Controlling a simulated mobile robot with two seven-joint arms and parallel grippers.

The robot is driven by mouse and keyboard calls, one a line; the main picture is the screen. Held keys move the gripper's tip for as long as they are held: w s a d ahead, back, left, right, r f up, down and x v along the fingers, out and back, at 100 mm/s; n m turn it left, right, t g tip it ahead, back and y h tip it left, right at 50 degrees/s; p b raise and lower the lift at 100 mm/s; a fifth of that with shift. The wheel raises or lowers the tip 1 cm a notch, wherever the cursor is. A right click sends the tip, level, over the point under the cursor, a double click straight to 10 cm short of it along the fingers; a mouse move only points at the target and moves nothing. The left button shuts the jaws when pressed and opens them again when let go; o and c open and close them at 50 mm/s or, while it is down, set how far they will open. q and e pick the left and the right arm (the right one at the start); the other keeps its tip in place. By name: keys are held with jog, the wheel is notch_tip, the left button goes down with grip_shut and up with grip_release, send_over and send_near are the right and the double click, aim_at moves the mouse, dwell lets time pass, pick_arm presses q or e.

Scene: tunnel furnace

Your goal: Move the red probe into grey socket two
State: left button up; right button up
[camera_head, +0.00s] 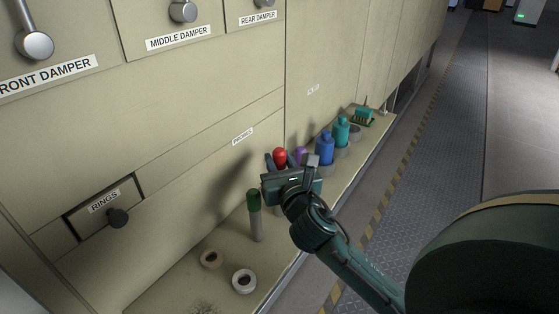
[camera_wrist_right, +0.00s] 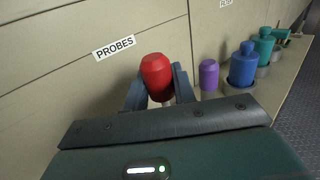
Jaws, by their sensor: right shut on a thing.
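The red probe (camera_head: 280,157) has a rounded red top, which shows large in the right wrist view (camera_wrist_right: 156,72). My right gripper (camera_head: 278,164) is shut on it, with one finger on each side, as the right wrist view (camera_wrist_right: 158,92) shows. The probe's lower part is hidden behind the gripper, so I cannot tell whether it touches the shelf. Grey sockets stand along the shelf; one is around the base of the blue probe (camera_head: 324,148). I cannot read any socket number. My left gripper is not in view.
A purple probe (camera_wrist_right: 209,75) and a teal probe (camera_wrist_right: 263,45) stand near the blue one. A green-topped probe (camera_head: 254,201) stands left of my gripper. The furnace wall (camera_head: 200,110) rises behind.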

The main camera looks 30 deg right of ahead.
jog(key=shift+p, duration=0.35)
jog(key=shift+f, duration=0.15)
jog(key=shift+f+b, duration=0.6)
jog(key=shift+f, duration=0.3)
jog(key=shift+f+b, duration=0.4)
jog(key=shift+f, duration=0.4)
jog(key=shift+f, duration=0.15)
